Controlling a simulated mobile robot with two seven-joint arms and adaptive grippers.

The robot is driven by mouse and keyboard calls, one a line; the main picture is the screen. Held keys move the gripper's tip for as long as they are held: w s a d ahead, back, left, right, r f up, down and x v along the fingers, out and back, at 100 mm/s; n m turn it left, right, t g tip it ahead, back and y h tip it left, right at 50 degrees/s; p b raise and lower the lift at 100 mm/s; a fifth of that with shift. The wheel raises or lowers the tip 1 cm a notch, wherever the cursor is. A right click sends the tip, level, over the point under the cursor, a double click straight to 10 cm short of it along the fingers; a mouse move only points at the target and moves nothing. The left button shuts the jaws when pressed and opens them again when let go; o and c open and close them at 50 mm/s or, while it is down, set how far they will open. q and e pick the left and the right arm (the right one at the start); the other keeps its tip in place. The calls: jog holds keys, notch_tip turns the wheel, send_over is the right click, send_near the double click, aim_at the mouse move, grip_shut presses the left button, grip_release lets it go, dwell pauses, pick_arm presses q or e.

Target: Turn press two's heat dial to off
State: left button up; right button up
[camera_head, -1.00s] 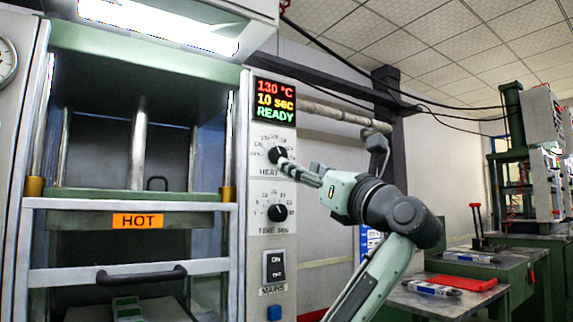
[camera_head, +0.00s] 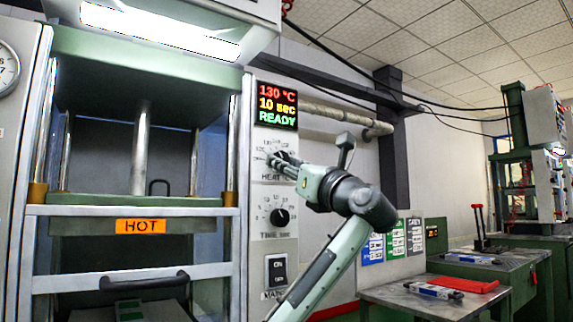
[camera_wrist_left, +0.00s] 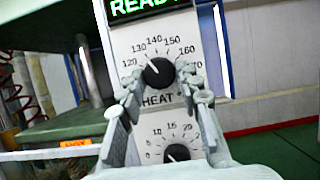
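The heat dial (camera_wrist_left: 159,72) is a round black knob on the press's pale control panel (camera_wrist_left: 120,45). Its white mark points up and left, near 130. My left gripper (camera_wrist_left: 160,88) is open in the left wrist view, one finger on each side of the dial; I cannot tell if they touch it. In the head view the left gripper (camera_head: 276,160) covers most of the heat dial. My right gripper is not in view.
The time dial (camera_head: 279,216) and mains switch (camera_head: 277,270) sit below on the same panel. The press opening, with an orange HOT label (camera_head: 140,226) and a dark handle (camera_head: 138,284), is to the left. Green benches (camera_head: 520,270) stand at right.

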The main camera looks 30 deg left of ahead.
pick_arm(q)
jog(key=c, duration=0.6)
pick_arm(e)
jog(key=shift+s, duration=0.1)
pick_arm(q)
jog(key=shift+f, duration=0.1)
jog(key=shift+w+d+r+n+g+h+p, duration=0.2)
jog(key=shift+n+g, duration=1.05)
jog(key=shift+n, duration=1.5)
jog(key=shift+w+a+r+n+g+p, duration=0.1)
jog(key=shift+n+g+p, duration=0.25)
jog(key=shift+n+g, duration=1.6)
jog(key=shift+w+d+r+n+g+h+p, duration=0.2)
jog(key=shift+n+g, duration=0.3)
jog(key=shift+n, duration=3)
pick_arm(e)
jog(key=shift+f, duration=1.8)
pick_arm(q)
jog(key=shift+a+f, duration=0.1)
jog(key=shift+f, duration=0.05)
jog(key=o, duration=1.2)
